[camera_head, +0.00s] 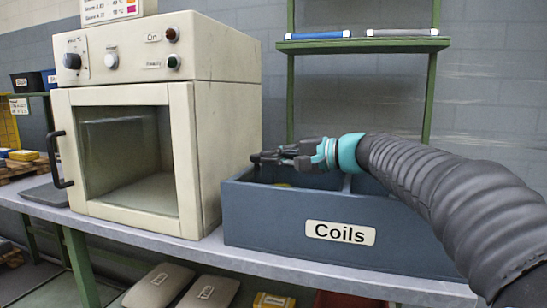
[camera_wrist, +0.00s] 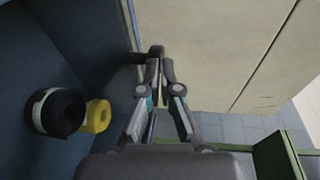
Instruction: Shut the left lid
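The blue-grey box labelled Coils (camera_head: 290,236) stands on the bench with its top open and a divider inside. I cannot make out a lid in either view. My gripper (camera_head: 262,157) is over the left end of the box, near its left rim, pointing left toward the oven. In the wrist view my gripper (camera_wrist: 160,72) has its fingers close together with nothing seen between them. A small dark piece (camera_wrist: 150,52) shows right beside the fingertips; I cannot tell what it belongs to. A black-and-white coil (camera_wrist: 58,112) and a yellow coil (camera_wrist: 98,116) lie in the box (camera_wrist: 88,40).
The cream oven (camera_head: 225,140) stands close to the left of the box, its glass door (camera_head: 70,150) shut. A green shelf (camera_head: 362,46) with blue and grey bars is behind and above. The bench's front edge (camera_head: 290,263) runs before the box.

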